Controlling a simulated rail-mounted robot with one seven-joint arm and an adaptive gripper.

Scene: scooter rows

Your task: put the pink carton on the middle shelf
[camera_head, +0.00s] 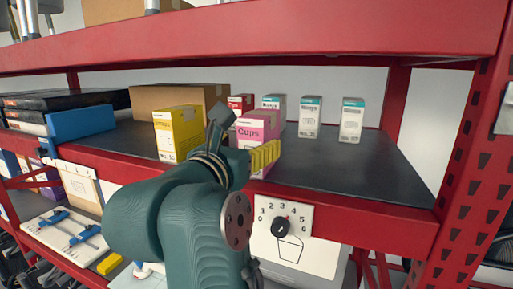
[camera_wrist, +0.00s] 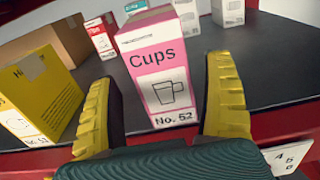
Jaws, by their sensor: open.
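The pink carton, labelled "Cups", stands upright near the front of the dark shelf (camera_head: 335,178) in the head view; its pink top (camera_head: 258,119) and front show above my gripper. In the wrist view the carton (camera_wrist: 160,65) faces me, with "No. 52" at its foot. My gripper (camera_wrist: 166,85) is open, one yellow finger on each side of the carton, with a visible gap on both sides. The dark shelf lies between a red upper shelf (camera_head: 260,38) and a lower level (camera_head: 65,235). My arm hides part of the carton in the head view.
A yellow carton (camera_head: 178,132) stands close to the left, with a brown box (camera_head: 180,95) behind it. A red carton (camera_head: 241,101) and white cartons (camera_head: 310,117) stand behind. The shelf's right part is clear. A numbered dial (camera_head: 281,228) is below the front edge.

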